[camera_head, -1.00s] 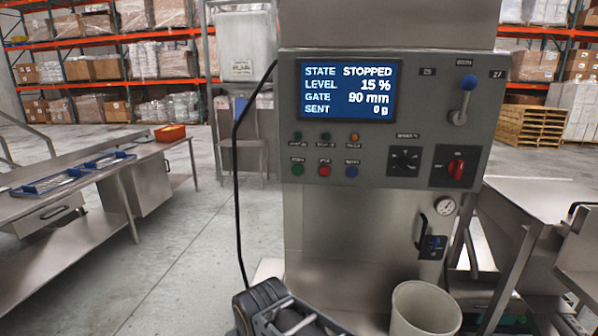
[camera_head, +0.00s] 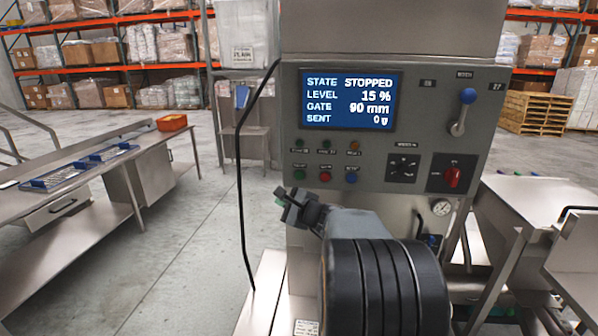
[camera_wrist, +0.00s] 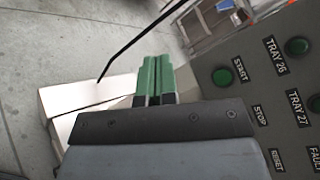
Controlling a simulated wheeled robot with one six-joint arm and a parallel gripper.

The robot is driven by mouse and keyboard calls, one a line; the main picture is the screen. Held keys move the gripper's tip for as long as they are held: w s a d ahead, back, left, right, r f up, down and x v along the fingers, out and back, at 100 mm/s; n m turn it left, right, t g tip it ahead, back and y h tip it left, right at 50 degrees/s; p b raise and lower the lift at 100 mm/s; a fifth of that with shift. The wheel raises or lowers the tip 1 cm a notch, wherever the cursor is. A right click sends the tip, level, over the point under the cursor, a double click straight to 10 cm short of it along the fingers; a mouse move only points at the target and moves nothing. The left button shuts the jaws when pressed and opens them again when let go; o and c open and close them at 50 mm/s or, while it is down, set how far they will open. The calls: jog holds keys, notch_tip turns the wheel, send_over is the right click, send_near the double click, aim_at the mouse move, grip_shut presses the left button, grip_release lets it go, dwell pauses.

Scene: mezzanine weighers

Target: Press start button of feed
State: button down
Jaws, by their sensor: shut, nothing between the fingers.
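The feed's control panel (camera_head: 400,130) faces me, and its screen (camera_head: 349,99) reads STATE STOPPED, LEVEL 15 %, GATE 90 mm, SENT 0 g. The green start button (camera_head: 299,176) is at the left of the lower row. In the wrist view the green button (camera_wrist: 222,77) sits beside its START label. My gripper (camera_head: 281,197) is shut and empty, just below and left of the start button in the head view. In the wrist view its green fingertips (camera_wrist: 155,62) are together, left of the button and apart from it.
A black cable (camera_head: 239,180) hangs left of the panel. A lever (camera_head: 463,112) and red switch (camera_head: 452,177) are further right.

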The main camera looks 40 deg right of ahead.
aim_at(299, 179)
jog(key=d+m, duration=0.1)
jog(key=d+r+m+t+h, duration=0.1)
jog(key=d, duration=0.1)
jog(key=shift+d+h, duration=0.3)
jog(key=shift+w, duration=0.1)
jog(key=shift+w+d+p, duration=1.7)
jog(key=shift+w+d, duration=1.3)
jog(key=shift+w, duration=0.15)
jog(key=shift+w+d, duration=0.15)
jog(key=shift+w+d+b, duration=0.15)
jog(key=shift+b, duration=0.15)
